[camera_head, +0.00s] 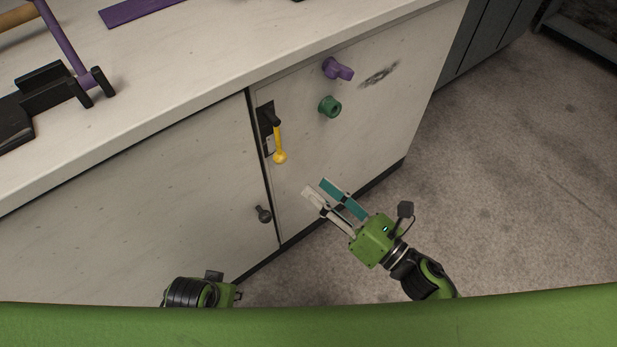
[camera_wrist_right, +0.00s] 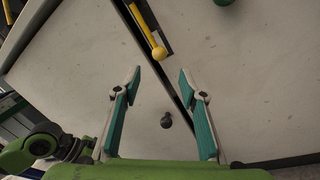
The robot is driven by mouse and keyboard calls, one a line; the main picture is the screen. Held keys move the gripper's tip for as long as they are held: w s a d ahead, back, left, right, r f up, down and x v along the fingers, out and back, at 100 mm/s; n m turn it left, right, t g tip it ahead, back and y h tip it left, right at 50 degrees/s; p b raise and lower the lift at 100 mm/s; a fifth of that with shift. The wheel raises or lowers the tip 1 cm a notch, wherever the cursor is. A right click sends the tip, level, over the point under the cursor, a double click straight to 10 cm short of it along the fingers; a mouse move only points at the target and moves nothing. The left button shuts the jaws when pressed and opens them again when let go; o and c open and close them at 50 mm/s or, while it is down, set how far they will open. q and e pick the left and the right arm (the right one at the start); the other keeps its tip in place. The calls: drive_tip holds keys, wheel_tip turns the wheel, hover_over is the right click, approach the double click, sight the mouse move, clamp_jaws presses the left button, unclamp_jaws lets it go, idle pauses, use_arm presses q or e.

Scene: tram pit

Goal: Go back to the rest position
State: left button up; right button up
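My right gripper (camera_head: 324,196) is in front of the white cabinet, to the lower right of the yellow-handled lever (camera_head: 279,145). Its two teal-padded fingers stand apart with nothing between them; the right wrist view also shows the open gripper (camera_wrist_right: 157,82). The yellow lever hangs down from a dark plate on the cabinet front, and its knob (camera_wrist_right: 158,53) shows at the top of the right wrist view. My left arm shows at the bottom of the head view, but its fingers are hidden.
The cabinet front (camera_head: 170,190) carries a black knob (camera_head: 264,214), a purple knob (camera_head: 338,69) and a green knob (camera_head: 329,107). A black device with a purple lever (camera_head: 62,38) stands on the white top at left. The grey floor (camera_head: 510,180) at right is clear.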

drive_tip(key=shift+s+d, duration=0.35)
idle(0.3)
